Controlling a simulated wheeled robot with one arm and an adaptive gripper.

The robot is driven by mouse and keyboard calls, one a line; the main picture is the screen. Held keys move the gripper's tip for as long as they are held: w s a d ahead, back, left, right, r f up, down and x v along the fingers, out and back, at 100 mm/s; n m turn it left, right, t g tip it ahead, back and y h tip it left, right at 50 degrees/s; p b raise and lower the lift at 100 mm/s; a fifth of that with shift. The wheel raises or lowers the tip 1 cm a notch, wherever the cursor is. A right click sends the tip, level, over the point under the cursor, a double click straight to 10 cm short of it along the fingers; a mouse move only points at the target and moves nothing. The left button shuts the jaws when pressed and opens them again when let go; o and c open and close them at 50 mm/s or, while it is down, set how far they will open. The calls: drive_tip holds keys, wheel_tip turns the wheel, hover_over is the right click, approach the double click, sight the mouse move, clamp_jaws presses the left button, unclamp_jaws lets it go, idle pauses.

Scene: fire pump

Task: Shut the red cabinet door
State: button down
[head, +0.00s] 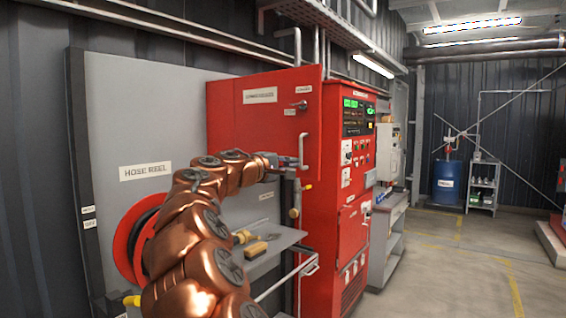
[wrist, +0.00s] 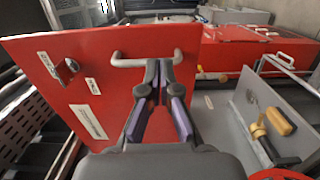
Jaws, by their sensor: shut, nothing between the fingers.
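The red cabinet door (head: 262,125) fills the middle of the head view, with white labels and a small dark latch (head: 299,105). Its top edge rises to the right, so it appears to stand swung out from the wall. Its upright grey bar handle (head: 302,150) is near the right edge. In the wrist view, the door (wrist: 110,90) shows as a tilted red panel with the handle (wrist: 130,62) across it. My gripper (wrist: 158,70) is shut and empty, its fingertips overlapping the handle in view. Whether they touch it I cannot tell. It also shows in the head view (head: 294,167).
A red control panel cabinet (head: 352,190) stands just right of the door. A grey shelf (head: 268,248) with a yellow-handled tool (head: 256,248) lies below. A hose reel (head: 135,235) is at left. The floor (head: 445,260) is free at right.

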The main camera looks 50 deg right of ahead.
sight(314, 159)
drive_tip(key=d, duration=0.2)
drive_tip(key=d+p, duration=0.1)
drive_tip(key=d, duration=0.2)
drive_tip(key=d+p, duration=0.1)
drive_tip(key=d, duration=0.2)
drive_tip(key=shift+s, duration=0.3)
drive_tip(key=shift+d, duration=0.2)
